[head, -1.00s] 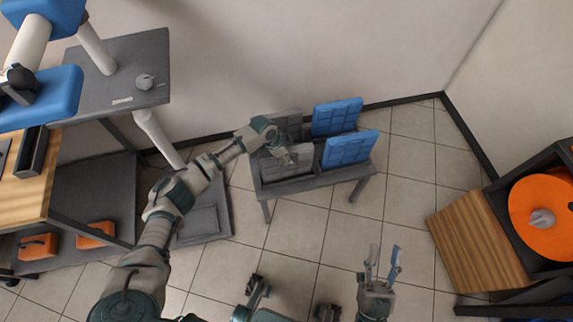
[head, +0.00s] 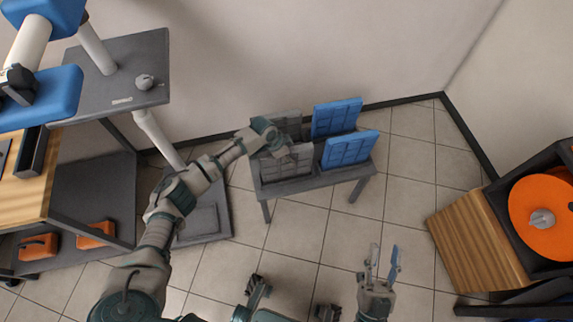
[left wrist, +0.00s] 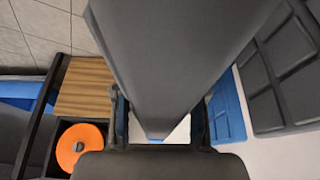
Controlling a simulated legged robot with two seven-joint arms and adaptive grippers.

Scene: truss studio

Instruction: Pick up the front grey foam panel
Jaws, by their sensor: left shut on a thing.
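The front grey foam panel (head: 289,167) stands upright at the front left of a low grey rack. My left gripper (head: 284,150) is at its upper edge and shut on it. In the left wrist view the grey panel (left wrist: 185,50) fills the middle, between the two fingers of the left gripper (left wrist: 160,118). I cannot tell whether its lower edge is clear of the rack. A second grey panel (head: 290,122) stands behind, partly hidden by my left gripper. My right gripper (head: 384,262) is open and empty, in front of the rack over the floor.
Two blue panels, rear (head: 336,117) and front (head: 350,149), stand close on the right of the rack (head: 318,182). A grey side table (head: 120,75) and shelf are at left. A cabinet with an orange reel (head: 545,213) is at right. The floor before the rack is open.

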